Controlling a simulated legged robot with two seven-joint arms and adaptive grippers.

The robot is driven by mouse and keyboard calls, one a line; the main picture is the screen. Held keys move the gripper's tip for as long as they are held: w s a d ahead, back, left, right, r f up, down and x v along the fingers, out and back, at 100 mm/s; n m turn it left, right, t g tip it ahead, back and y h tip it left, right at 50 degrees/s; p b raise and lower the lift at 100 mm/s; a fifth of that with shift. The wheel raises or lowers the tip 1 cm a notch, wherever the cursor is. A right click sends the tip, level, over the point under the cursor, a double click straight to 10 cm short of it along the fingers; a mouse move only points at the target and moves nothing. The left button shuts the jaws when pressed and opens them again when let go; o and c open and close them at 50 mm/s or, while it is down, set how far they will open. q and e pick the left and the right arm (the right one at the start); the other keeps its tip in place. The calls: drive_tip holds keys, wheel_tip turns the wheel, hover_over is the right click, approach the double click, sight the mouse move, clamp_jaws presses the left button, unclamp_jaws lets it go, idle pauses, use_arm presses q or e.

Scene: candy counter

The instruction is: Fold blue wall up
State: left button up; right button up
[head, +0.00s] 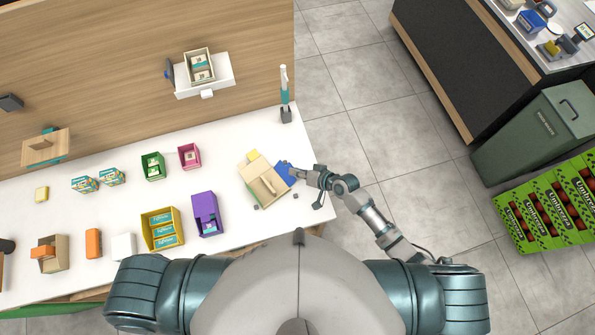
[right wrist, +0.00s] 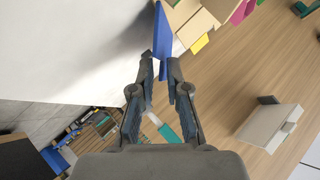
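The blue wall (head: 285,173) sticks out from the right side of an open cardboard box (head: 266,187) near the counter's right end. My right gripper (head: 293,171) reaches it from the right. In the right wrist view the blue wall (right wrist: 162,35) shows nearly edge-on, its near end between the two fingertips of my right gripper (right wrist: 160,62). The fingers are close together around it; I cannot tell whether both press on it. My left gripper is not in view.
A yellow piece (head: 253,155) shows at the box's far side. A purple box (head: 206,214), a pink box (head: 189,156) and a green box (head: 153,166) stand to the left. A teal bottle-like dispenser (head: 285,95) stands behind.

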drive_tip(key=v, duration=1.2)
drive_tip(key=shift+f, duration=0.1)
